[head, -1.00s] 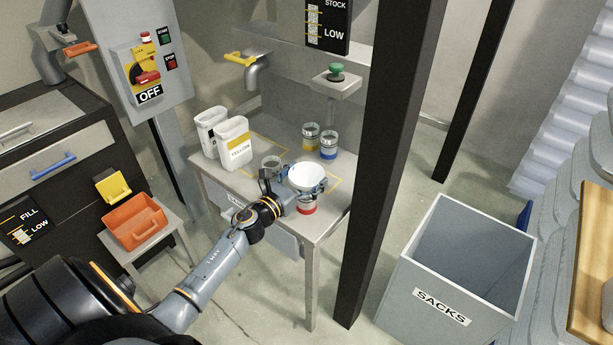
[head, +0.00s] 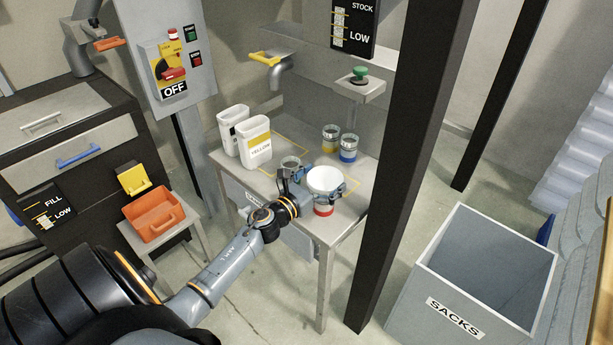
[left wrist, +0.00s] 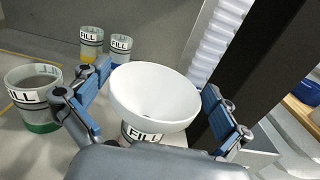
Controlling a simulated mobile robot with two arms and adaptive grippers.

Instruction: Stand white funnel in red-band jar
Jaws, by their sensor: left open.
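The white funnel (head: 325,179) sits mouth up at the top of the red-band jar (head: 323,210), near the table's front right corner. In the left wrist view the funnel (left wrist: 150,92) has the jar's FILL label (left wrist: 141,134) just below it. The funnel's spout is hidden, so how deep it sits cannot be seen. My left gripper (head: 322,184) is open, with one finger on each side of the funnel. In the left wrist view its blue-padded fingers (left wrist: 155,98) stand beside the bowl. My right gripper is out of view.
A green-band jar (left wrist: 38,100) stands close left of the gripper. Yellow-band (head: 331,138) and blue-band (head: 348,150) jars stand behind. White containers (head: 256,143) are at the table's back left. A dark post (head: 395,160) rises close right of the table.

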